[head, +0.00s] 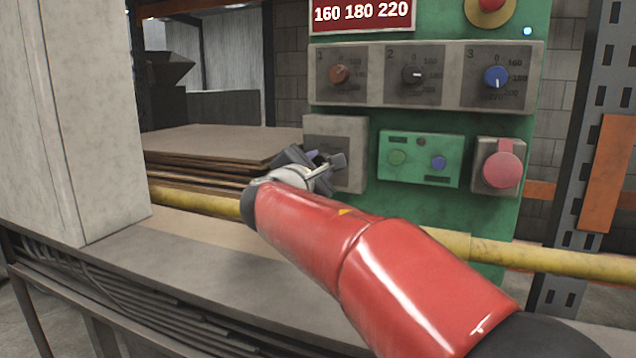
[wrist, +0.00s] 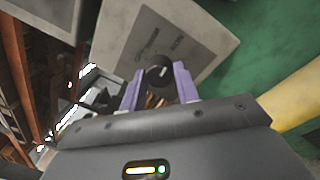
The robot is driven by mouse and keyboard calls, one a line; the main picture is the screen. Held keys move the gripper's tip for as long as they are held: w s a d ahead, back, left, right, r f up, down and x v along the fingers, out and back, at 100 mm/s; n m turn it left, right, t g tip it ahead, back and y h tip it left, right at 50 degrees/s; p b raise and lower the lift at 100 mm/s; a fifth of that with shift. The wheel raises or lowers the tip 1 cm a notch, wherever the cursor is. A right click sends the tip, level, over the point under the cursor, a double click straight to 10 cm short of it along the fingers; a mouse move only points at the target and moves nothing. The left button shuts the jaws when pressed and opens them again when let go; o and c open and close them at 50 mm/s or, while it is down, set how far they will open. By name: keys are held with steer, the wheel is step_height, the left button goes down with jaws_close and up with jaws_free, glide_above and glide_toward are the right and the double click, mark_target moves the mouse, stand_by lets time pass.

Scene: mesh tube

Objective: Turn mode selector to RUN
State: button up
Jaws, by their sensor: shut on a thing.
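The mode selector is a dark round knob (wrist: 157,75) with a white pointer mark, set on a grey label plate (wrist: 178,42) in the wrist view. The mark points up and to the right in that picture; the label text is too blurred to read surely. In the head view its grey box (head: 352,128) sits at the left of the green panel, and my gripper hides the knob. My gripper (head: 330,162) reaches the box from the front. In the wrist view its two purple fingers (wrist: 159,82) are shut on the knob, one on each side.
Above are three numbered dials: red (head: 339,75), black (head: 413,74) and blue (head: 496,76). To the right are a green button box (head: 418,172) and a large red button (head: 502,170). A yellow rail (head: 540,258) crosses below. A grey column (head: 85,120) stands left.

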steer(key=shift+f+m+b, duration=0.1)
steer(key=shift+m+b, duration=0.45)
steer(key=shift+m, duration=0.05)
steer(key=o, duration=1)
steer(key=shift+s, duration=0.1)
steer(key=v, duration=0.7)
steer(key=shift+s+a, duration=0.15)
steer(key=shift+s, duration=0.15)
